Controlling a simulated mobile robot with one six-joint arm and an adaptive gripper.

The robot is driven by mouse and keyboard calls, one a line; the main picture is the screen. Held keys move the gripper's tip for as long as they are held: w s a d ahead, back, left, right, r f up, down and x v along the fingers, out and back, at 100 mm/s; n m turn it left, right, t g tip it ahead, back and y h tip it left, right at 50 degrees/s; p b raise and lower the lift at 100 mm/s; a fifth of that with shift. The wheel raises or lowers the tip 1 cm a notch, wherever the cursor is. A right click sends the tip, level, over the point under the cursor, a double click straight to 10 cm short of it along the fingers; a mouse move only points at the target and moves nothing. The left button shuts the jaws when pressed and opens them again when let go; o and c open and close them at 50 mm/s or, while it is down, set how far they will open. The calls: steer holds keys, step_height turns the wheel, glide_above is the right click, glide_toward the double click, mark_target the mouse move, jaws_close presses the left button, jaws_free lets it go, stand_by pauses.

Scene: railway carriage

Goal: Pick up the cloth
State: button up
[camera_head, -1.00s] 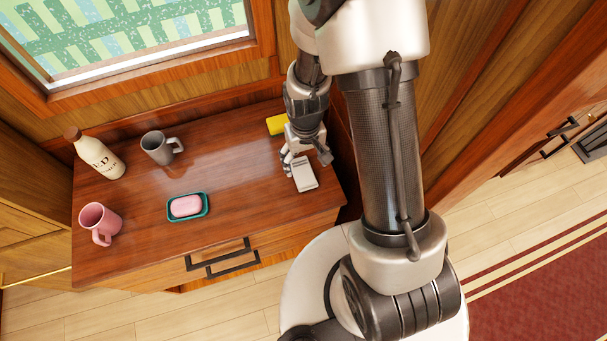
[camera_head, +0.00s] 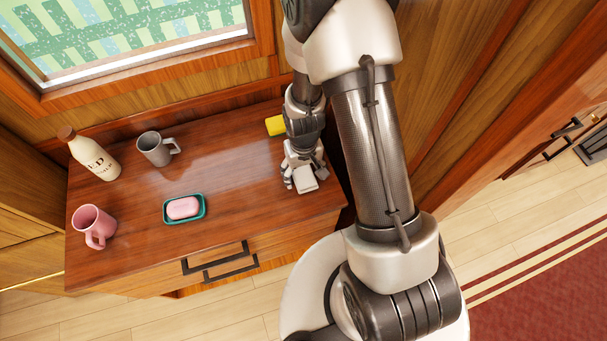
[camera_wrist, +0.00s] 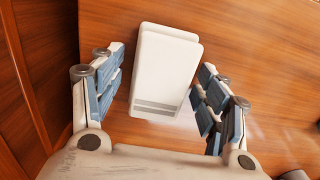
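The cloth (camera_head: 306,180) is a folded white pad with grey stripes at one end. It lies on the right part of the wooden cabinet top (camera_head: 235,190). In the wrist view the cloth (camera_wrist: 165,70) sits between the two fingers of my gripper (camera_wrist: 160,95), with a gap showing on both sides. My gripper is open around it. In the head view my gripper (camera_head: 303,178) is right over the cloth and hides its back part.
A yellow item (camera_head: 276,125), partly hidden, lies behind my gripper. A soap in a teal dish (camera_head: 184,208), a grey mug (camera_head: 155,149), a pink mug (camera_head: 93,225) and a bottle (camera_head: 94,155) stand further left. The wall panel is close on the right.

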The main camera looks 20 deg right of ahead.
mark_target(303, 173)
steer(key=c, duration=1.1)
steer(key=shift+o, duration=0.2)
step_height(303, 173, up, 19)
steer(key=p, duration=0.6)
steer(key=w+f+b, duration=0.1)
steer(key=w+b, duration=0.2)
steer(key=w+f+b, duration=0.1)
steer(key=shift+w+f, duration=0.2)
steer(key=shift+f, duration=0.1)
